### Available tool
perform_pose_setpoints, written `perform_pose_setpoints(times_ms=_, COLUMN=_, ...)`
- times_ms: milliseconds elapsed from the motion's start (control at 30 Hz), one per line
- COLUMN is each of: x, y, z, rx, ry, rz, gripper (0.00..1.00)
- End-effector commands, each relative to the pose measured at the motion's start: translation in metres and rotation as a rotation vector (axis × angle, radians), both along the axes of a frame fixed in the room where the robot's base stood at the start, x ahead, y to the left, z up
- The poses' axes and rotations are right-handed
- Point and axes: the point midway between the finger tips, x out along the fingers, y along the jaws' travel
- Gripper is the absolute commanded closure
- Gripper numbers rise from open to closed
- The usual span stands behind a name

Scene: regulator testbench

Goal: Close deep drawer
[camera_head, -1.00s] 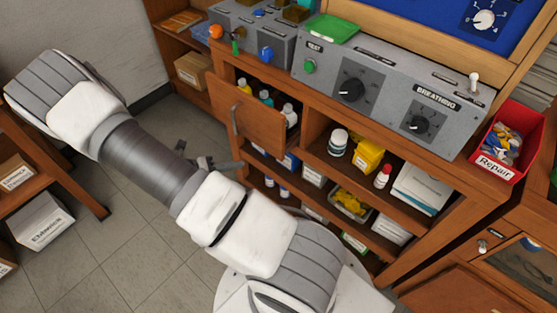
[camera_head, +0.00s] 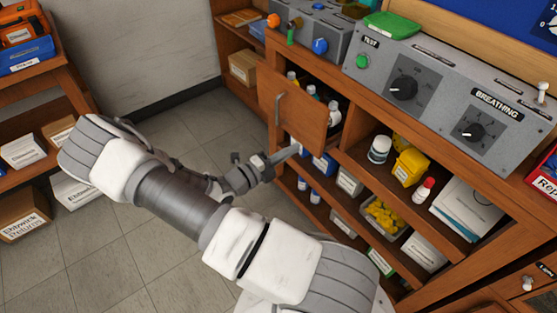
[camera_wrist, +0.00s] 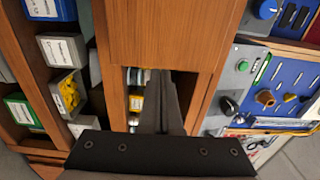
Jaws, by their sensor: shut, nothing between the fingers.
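The deep drawer (camera_head: 292,108) stands pulled out of the cabinet in the head view, its wooden front and vertical metal handle (camera_head: 279,108) facing left. Several bottles (camera_head: 333,108) stand inside it. My gripper (camera_head: 296,150) is shut and empty, with its tip close to the drawer front's lower edge. I cannot tell whether it touches. In the wrist view my gripper's dark fingers (camera_wrist: 160,78) are together and point toward a gap beside a wooden panel (camera_wrist: 165,35). The fingers hide part of the gap.
Open shelves below hold boxes, bottles and a bin of yellow pieces (camera_head: 385,216). The grey breathing console (camera_head: 450,95) sits on top. A wooden rack (camera_head: 30,95) with boxes stands at the far left. The floor (camera_head: 150,245) between is clear.

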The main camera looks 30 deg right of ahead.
Motion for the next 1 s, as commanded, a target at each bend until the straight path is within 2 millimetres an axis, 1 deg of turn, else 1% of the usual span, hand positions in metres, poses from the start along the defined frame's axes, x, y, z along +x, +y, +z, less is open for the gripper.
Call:
perform_pose_setpoints(times_ms=33, x=0.000, y=-0.012, z=-0.003, rx=-0.002, ry=0.000, rz=-0.004, gripper=1.00)
perform_pose_setpoints(times_ms=100, x=0.001, y=-0.025, z=-0.002, rx=-0.002, ry=-0.001, rz=-0.003, gripper=1.00)
perform_pose_setpoints(times_ms=200, x=0.002, y=-0.042, z=-0.003, rx=-0.001, ry=-0.001, rz=-0.003, gripper=1.00)
perform_pose_setpoints(times_ms=300, x=0.004, y=-0.054, z=-0.002, rx=0.000, ry=-0.001, rz=-0.002, gripper=1.00)
perform_pose_setpoints(times_ms=400, x=0.005, y=-0.061, z=-0.001, rx=0.000, ry=-0.002, rz=-0.001, gripper=1.00)
perform_pose_setpoints(times_ms=500, x=0.005, y=-0.065, z=-0.001, rx=0.001, ry=-0.002, rz=-0.001, gripper=1.00)
perform_pose_setpoints(times_ms=867, x=0.005, y=-0.067, z=0.000, rx=0.001, ry=-0.001, rz=-0.001, gripper=1.00)
perform_pose_setpoints(times_ms=933, x=0.006, y=-0.075, z=0.002, rx=-0.001, ry=0.000, rz=-0.002, gripper=1.00)
perform_pose_setpoints(times_ms=1000, x=0.006, y=-0.089, z=0.003, rx=-0.002, ry=0.000, rz=-0.004, gripper=1.00)
